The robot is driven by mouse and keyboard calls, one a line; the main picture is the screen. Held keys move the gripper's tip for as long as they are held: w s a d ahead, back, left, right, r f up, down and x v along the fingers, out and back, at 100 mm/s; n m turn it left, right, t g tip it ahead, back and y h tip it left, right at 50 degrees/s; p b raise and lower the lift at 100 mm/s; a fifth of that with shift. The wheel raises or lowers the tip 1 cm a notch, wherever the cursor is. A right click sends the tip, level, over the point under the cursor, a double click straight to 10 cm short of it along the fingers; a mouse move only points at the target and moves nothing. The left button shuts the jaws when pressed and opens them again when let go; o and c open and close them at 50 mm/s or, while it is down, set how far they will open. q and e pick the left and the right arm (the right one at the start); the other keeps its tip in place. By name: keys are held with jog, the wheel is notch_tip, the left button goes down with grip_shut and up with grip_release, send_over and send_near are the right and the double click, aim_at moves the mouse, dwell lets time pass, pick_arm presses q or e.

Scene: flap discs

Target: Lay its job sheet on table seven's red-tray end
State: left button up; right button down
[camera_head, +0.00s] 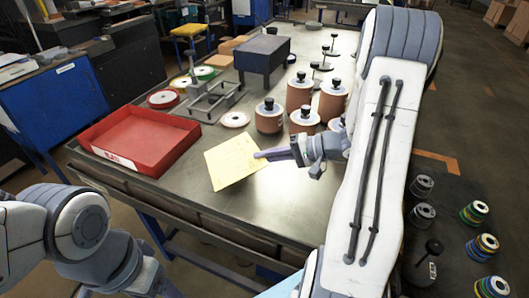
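The job sheet is a yellow sheet of paper (232,164) over the near middle of the table (190,188), to the right of the red tray (135,135). The tray is empty, with a white label on its front wall, at the table's left end. My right gripper (262,154) reaches in from the right, its narrow fingers together over the sheet's right edge, pinching it. The sheet looks slightly tilted; I cannot tell how far it is above the table. My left arm shows at the lower left; its gripper is not in view.
Several brown cylinders with black knobs (268,117) stand right behind the gripper. A grey metal fixture (210,97), flap discs (163,98) and a dark box (262,55) sit further back. Bare tabletop lies between tray and sheet. Disc stacks (474,212) stand at the lower right.

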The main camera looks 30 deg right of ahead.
jog(key=shift+f, duration=0.6)
jog(key=c, duration=1)
grip_release()
jog(key=b+v, duration=0.1)
jog(key=v, duration=0.9)
jog(key=shift+s+d, duration=0.15)
jog(key=shift+s, duration=0.05)
